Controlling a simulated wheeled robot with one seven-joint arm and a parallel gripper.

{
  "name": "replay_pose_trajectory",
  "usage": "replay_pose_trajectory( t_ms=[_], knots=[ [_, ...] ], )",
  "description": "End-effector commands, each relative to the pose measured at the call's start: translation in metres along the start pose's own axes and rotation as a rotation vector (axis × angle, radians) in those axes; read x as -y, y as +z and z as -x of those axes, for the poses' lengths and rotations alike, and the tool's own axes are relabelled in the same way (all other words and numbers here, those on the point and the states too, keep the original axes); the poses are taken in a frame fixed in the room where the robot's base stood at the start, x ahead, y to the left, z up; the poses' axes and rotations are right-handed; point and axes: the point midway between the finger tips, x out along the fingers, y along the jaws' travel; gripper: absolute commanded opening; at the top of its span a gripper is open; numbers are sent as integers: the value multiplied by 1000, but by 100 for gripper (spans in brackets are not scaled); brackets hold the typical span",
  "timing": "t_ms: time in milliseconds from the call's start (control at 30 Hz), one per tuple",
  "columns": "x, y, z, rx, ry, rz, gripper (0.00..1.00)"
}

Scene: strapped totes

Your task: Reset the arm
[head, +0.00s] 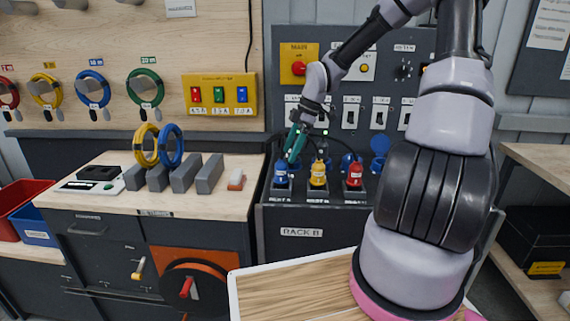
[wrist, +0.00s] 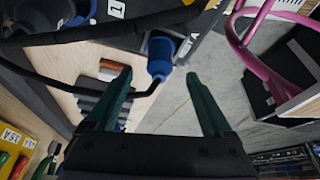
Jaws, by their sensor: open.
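My arm rises on the right of the head view and bends over to rack B (head: 301,232). My gripper (head: 292,157) has teal fingers and points down just above the blue plug (head: 281,176) at the rack's left socket. In the wrist view the two fingers of my gripper (wrist: 158,76) stand wide apart with nothing held between them. The blue plug (wrist: 160,58) shows beyond the fingertips, in the gap between them. A black cable runs from it. I cannot tell the exact distance from the fingertips to the plug.
A yellow plug (head: 318,174) and a red plug (head: 354,174) stand to the right on the rack. Black cables loop behind them. The wooden workbench (head: 215,195) at left holds grey blocks and cable coils. A switch panel (head: 350,75) rises close behind my gripper.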

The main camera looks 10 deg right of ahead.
Motion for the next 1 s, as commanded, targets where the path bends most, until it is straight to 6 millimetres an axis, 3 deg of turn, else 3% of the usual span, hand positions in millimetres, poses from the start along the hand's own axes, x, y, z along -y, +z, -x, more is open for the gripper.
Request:
replay_pose_trajectory(
  t_ms=[100,333,567,800,1000],
  knots=[
    [-1,1,19,1,3,-1,85],
    [5,0,33,32,-2,-34,85],
    [36,0,58,219,51,-313,85],
    [75,-10,116,314,258,-715,85],
    [115,-29,170,219,462,-1046,85]
  ],
)
